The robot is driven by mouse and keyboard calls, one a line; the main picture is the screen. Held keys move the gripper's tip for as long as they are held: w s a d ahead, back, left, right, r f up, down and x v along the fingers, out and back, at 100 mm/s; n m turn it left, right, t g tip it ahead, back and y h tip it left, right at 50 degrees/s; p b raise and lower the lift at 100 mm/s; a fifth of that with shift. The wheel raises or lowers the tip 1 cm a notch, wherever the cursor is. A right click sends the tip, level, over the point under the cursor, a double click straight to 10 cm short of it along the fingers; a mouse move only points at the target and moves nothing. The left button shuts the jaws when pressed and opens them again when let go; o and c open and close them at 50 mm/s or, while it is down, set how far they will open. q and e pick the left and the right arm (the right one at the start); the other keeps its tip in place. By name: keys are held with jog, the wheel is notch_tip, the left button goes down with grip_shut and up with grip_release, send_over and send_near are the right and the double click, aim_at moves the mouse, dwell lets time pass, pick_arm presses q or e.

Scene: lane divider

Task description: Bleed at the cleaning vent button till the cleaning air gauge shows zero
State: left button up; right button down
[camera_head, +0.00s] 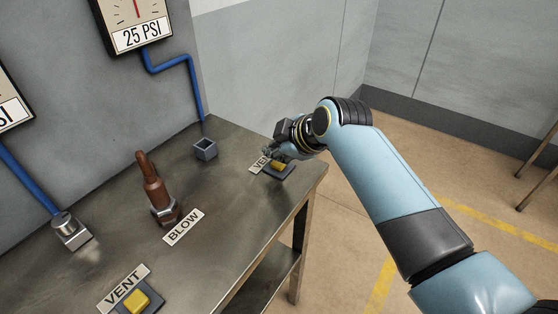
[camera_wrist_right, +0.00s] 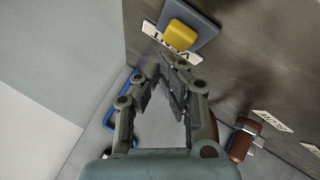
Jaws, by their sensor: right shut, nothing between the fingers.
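A yellow vent button (camera_head: 278,167) on a dark base sits at the table's far right corner, with a partly hidden VENT label (camera_head: 257,164). In the right wrist view the button (camera_wrist_right: 183,38) shows whole at the top. My right gripper (camera_head: 270,152) is shut and empty beside this button, near its label; I cannot tell if it touches. A second yellow vent button (camera_head: 137,300) with its own VENT label (camera_head: 124,288) is at the near edge. A gauge (camera_head: 135,18) on the wall reads 25 PSI, its red needle pointing up. My left gripper is not in view.
Another gauge (camera_head: 12,108) is cut off at the left edge, its number hidden. A brown nozzle (camera_head: 153,185) stands by the BLOW label (camera_head: 183,227).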

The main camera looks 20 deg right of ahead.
aim_at(277, 163)
jog(key=shift+f, duration=0.2)
jog(key=shift+f, duration=0.25)
jog(key=shift+f+b, duration=0.3)
jog(key=shift+f, duration=0.2)
dwell(0.8)
jog(key=shift+r, duration=0.1)
dwell(2.7)
jog(key=shift+r+p, duration=0.85)
jog(key=shift+p, duration=0.2)
notch_tip(277, 163, up, 5)
jog(key=p, duration=0.5)
jog(key=shift+r, duration=0.1)
